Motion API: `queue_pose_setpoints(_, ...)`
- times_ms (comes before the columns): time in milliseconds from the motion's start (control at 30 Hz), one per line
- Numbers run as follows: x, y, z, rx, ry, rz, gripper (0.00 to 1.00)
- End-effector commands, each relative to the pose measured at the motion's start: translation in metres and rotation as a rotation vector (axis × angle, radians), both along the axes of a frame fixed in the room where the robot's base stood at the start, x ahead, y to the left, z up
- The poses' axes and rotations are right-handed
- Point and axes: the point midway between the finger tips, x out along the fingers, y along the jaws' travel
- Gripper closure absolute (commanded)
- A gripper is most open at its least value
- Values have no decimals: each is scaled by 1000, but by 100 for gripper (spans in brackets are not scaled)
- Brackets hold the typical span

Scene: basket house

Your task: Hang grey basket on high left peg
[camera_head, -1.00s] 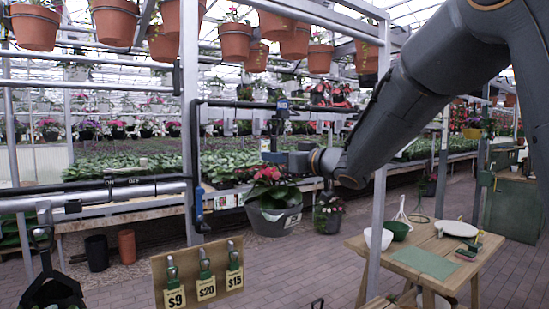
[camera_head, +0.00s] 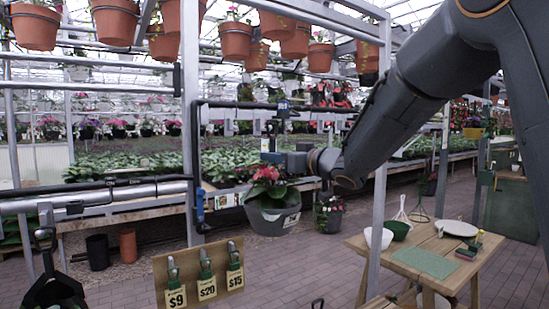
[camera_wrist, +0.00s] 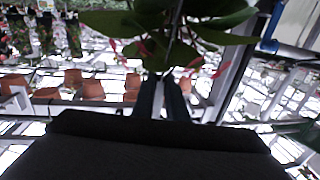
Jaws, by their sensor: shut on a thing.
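The grey basket (camera_head: 273,222) holds a plant with red flowers and green leaves. It hangs roughly upright below my gripper (camera_head: 272,157) in the head view, clear of the floor. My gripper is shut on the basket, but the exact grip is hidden. In the wrist view my gripper's dark fingers (camera_wrist: 163,98) are close together, with the plant's leaves (camera_wrist: 160,20) beyond them. Whether this is the high left peg I cannot tell.
The upright metal post (camera_head: 190,130) stands left of the basket; another post (camera_head: 380,150) stands right. Terracotta pots (camera_head: 235,42) hang overhead. A wooden table (camera_head: 440,270) with bowls is at lower right. A price board (camera_head: 200,275) is at lower left.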

Motion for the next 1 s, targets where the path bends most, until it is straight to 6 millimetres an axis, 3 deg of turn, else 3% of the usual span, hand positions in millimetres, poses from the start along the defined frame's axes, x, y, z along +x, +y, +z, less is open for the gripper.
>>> queue_pose_setpoints(533, 20, 14, 4, 3, -6, 1, 100)
queue_pose_setpoints(1000, 23, 16, 4, 3, -6, 1, 100)
